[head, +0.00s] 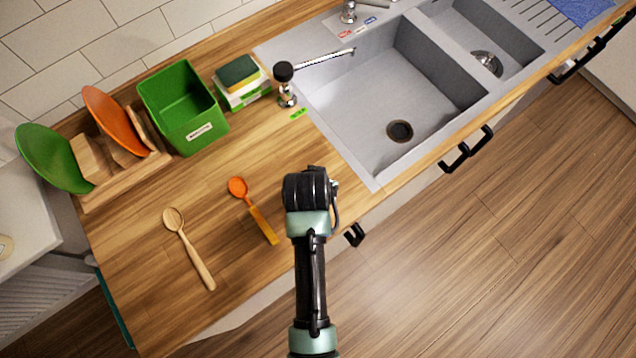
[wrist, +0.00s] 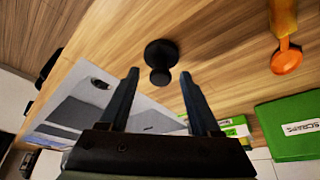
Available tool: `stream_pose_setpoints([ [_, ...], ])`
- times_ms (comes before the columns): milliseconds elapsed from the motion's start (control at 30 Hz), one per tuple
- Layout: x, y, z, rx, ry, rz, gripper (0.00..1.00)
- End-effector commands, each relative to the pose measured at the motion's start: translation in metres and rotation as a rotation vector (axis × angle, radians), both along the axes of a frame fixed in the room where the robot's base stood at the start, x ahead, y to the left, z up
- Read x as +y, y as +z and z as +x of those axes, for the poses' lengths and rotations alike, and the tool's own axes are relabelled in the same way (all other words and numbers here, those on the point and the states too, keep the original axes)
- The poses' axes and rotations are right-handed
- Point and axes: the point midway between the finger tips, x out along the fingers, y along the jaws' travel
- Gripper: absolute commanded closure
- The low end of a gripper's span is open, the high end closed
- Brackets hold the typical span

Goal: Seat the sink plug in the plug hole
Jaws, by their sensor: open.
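The sink plug (wrist: 161,55) is a black round piece with a knob, on the wooden counter in the wrist view. My gripper (wrist: 160,75) is open, and the plug shows between and just beyond its two fingertips. The fingers appear apart from the plug; the height gap is hard to judge. In the head view my arm hides the plug and the fingers. The dark round plug hole (head: 400,131) is in the floor of the large grey basin (head: 365,100), right of my arm.
An orange spoon (head: 252,210) and a wooden spoon (head: 188,248) lie left of my arm. A green bin (head: 183,107), plate rack (head: 128,176) and sponge box (head: 240,82) stand behind. A tap with a black knob (head: 283,71) stands beside the basin. A smaller basin has a metal strainer (head: 487,63).

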Motion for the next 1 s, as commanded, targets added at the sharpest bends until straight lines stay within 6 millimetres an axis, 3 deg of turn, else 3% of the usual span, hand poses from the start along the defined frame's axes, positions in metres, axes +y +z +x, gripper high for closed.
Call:
stream_pose_setpoints([
  [200, -0.001, -0.016, 0.006, 0.000, -0.001, 0.000, 0.36],
  [467, -0.001, -0.017, 0.006, -0.001, -0.001, 0.000, 0.38],
  [800, -0.001, -0.017, 0.006, 0.000, 0.000, 0.000, 0.99],
  [1000, -0.001, -0.017, 0.006, -0.001, 0.000, 0.000, 1.00],
])
